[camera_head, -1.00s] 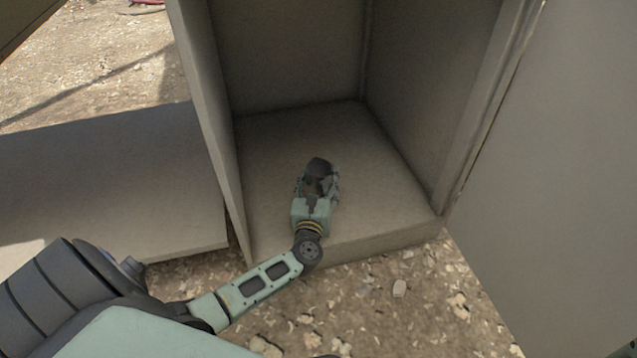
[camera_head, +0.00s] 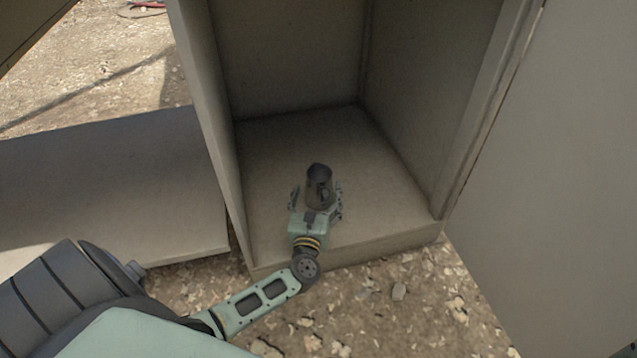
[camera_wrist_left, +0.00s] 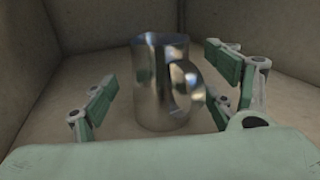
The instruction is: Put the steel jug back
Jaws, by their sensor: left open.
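The steel jug (camera_head: 319,184) stands upright on the floor of the open cabinet (camera_head: 400,205), towards its front. In the left wrist view the shiny jug (camera_wrist_left: 158,85) has its handle on the right, towards my gripper. My left gripper (camera_head: 316,192) is open just in front of the jug, its fingers spread to either side. The left wrist view shows both fingers of the gripper (camera_wrist_left: 165,92) apart from the jug, with gaps on both sides. My right gripper is not in view.
The cabinet's side walls rise close to left and right of my arm. An open door panel (camera_head: 560,190) stands at the right. A low grey slab (camera_head: 110,185) lies at the left. The cabinet floor behind the jug is clear. Stony ground (camera_head: 400,290) lies in front.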

